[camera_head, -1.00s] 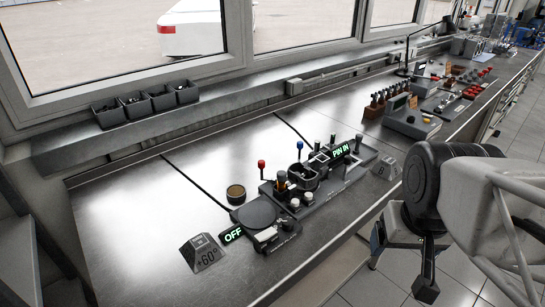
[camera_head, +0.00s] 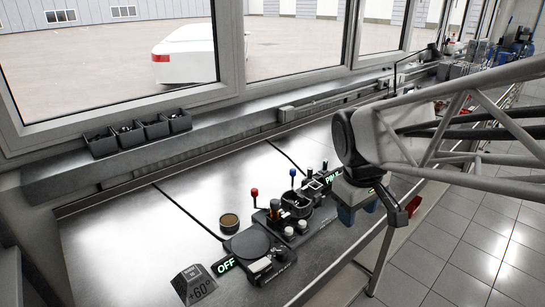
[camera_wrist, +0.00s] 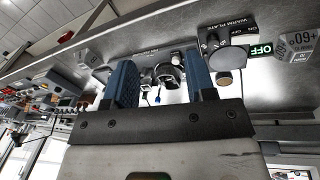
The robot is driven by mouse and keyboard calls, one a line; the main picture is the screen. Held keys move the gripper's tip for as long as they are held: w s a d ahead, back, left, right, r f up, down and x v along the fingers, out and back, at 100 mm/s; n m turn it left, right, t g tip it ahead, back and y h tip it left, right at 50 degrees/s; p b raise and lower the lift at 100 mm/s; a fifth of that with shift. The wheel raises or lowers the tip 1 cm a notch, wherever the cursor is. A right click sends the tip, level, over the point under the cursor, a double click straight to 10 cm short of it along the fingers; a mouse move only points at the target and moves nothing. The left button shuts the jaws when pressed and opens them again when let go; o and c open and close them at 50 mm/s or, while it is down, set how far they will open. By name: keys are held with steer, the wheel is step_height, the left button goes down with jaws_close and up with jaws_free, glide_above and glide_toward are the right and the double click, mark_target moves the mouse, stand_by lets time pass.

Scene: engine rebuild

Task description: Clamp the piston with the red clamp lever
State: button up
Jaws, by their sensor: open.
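The red clamp lever (camera_head: 254,193) stands upright, a thin post with a red knob, at the left end of the dark fixture (camera_head: 316,217) on the bench. A blue-knobbed lever (camera_head: 292,173) stands farther along it. A dark cup-like holder (camera_head: 296,203) sits in the fixture; I cannot tell the piston for certain at this size. My gripper (camera_head: 358,212) is to the right of the fixture, above the bench's front edge, apart from both levers. In the wrist view its two blue fingers (camera_wrist: 161,85) are spread and empty, with fixture parts showing beyond them. The red knob is not clear there.
The round warm plate (camera_head: 250,242) with a lit OFF sign and a +60° block (camera_head: 193,284) are at the near left. A round tin (camera_head: 229,222) stands behind the plate. Dark bins (camera_head: 140,134) line the sill. The bench's left half is clear.

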steer(key=w+a+n+h, duration=0.1)
steer(key=w+a+n, duration=0.45)
steer(key=w, duration=0.35)
steer(key=n+h, duration=0.2)
steer(key=n, duration=0.9)
glide_toward(254, 189)
steer(key=f, duration=0.2)
steer(key=shift+d+m, duration=0.2)
steer(key=shift+m, duration=0.05)
steer(key=shift+x, duration=3.85)
steer(key=shift+d, duration=0.1)
steer(key=c, duration=0.9)
